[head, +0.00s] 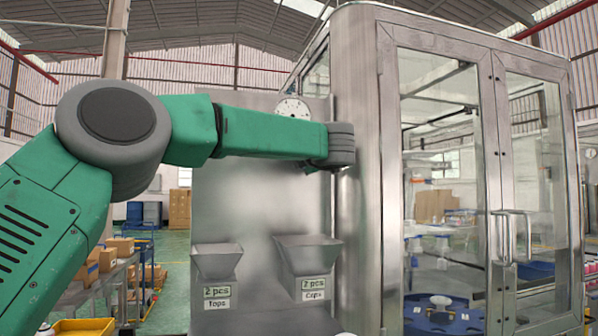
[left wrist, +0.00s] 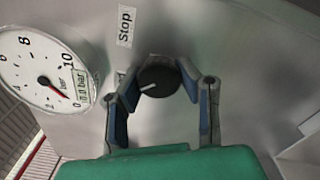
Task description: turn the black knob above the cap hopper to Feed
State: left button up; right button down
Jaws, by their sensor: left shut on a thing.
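The black knob (left wrist: 157,76) shows in the left wrist view on a grey metal panel, with a white pointer line directed left and slightly down. A "Stop" label (left wrist: 125,26) is above and left of it; another label beside the left finger is mostly hidden. My left gripper (left wrist: 158,88) has its blue-padded fingers on both sides of the knob, shut on it. In the head view my green left arm hides the knob and fingers. The cap hopper (head: 309,256), labelled "Caps" and "2 pcs", is below the arm. My right gripper is not in view.
A round pressure gauge (left wrist: 42,68) is left of the knob; its top also shows above my arm in the head view (head: 292,107). A second hopper (head: 217,262), labelled "Tops", is left of the cap hopper. A glass-doored cabinet (head: 440,130) stands at right.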

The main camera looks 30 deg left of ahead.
pick_arm(q)
jog(key=shift+w+d+f+n+b, duration=0.15)
jog(key=shift+d+f+n+b, duration=0.15)
jog(key=shift+f+n+b, duration=0.15)
dwell(0.3)
jog(key=o, duration=1.2)
jog(key=shift+r, duration=0.1)
jog(key=v, duration=1.2)
jog(key=shift+d, duration=0.15)
